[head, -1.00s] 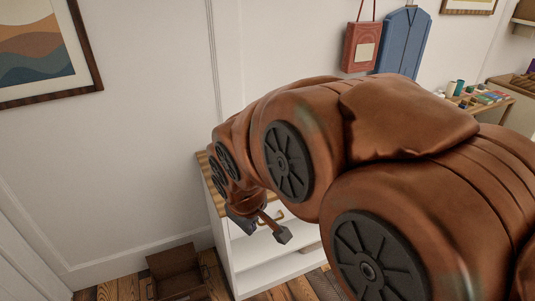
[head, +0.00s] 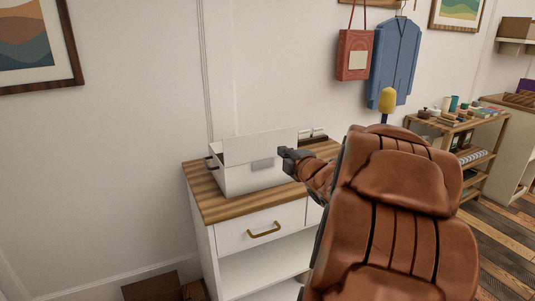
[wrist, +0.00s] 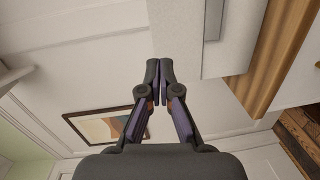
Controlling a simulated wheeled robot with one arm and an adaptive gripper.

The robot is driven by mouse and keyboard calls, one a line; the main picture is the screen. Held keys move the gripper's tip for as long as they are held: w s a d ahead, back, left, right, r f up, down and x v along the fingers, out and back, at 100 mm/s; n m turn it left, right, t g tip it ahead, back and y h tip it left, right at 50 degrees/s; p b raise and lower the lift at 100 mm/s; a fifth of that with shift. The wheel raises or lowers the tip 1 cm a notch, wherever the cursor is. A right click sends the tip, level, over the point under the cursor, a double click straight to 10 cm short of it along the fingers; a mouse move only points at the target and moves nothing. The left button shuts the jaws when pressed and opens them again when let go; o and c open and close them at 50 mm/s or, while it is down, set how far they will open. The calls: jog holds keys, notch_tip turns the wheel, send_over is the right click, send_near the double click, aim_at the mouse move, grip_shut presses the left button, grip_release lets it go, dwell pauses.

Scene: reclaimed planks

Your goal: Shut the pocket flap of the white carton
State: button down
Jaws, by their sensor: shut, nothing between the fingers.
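The white carton (head: 240,181) stands on the wooden top of a white cabinet in the head view. Its white flap (head: 250,147) stands up along the carton's top, so it is open.
The cabinet's wooden top (head: 210,205) has a bare strip in front of the carton. A drawer with a brass handle (head: 264,230) is below. A yellow-topped object (head: 388,100) shows behind my arm. A shelf with small items (head: 450,122) stands at right. A brown box (head: 151,287) is on the floor.

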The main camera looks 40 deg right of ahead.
jog(key=s+n+t, duration=0.1)
send_near(264, 134)
jog(key=shift+y, duration=0.3)
jog(key=x, duration=0.7)
jog(key=shift+d+r, duration=0.1)
